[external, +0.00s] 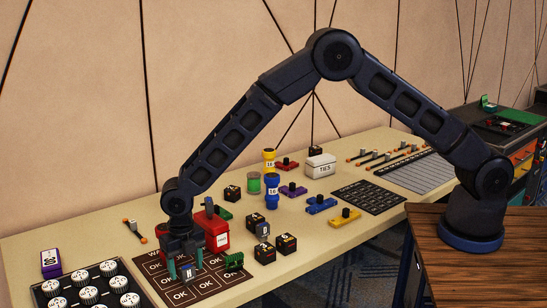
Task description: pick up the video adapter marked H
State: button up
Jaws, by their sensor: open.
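The video adapter marked H (188,273) is a small grey-blue block with a pale letter on a dark face. It appears on the dark mat printed with OK squares (208,287), at the front left of the table. My gripper (186,266) points down over it, open, with one teal finger on each side of the adapter in the picture. I cannot tell from this one view whether the fingers touch it. The gripper body hides part of the mat behind it.
A red container (216,236) stands close behind my gripper. A green block (234,261) lies just right of it. Black numbered cubes (264,252) stand farther right. A dark tray of round white-topped pieces (92,289) is at left. The table's front edge is near.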

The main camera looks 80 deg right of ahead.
jog(key=shift+s+f, duration=0.1)
jog(key=shift+f, duration=1.35)
jog(key=c, duration=1)
jog(key=shift+c, duration=0.2)
jog(key=shift+r, duration=0.15)
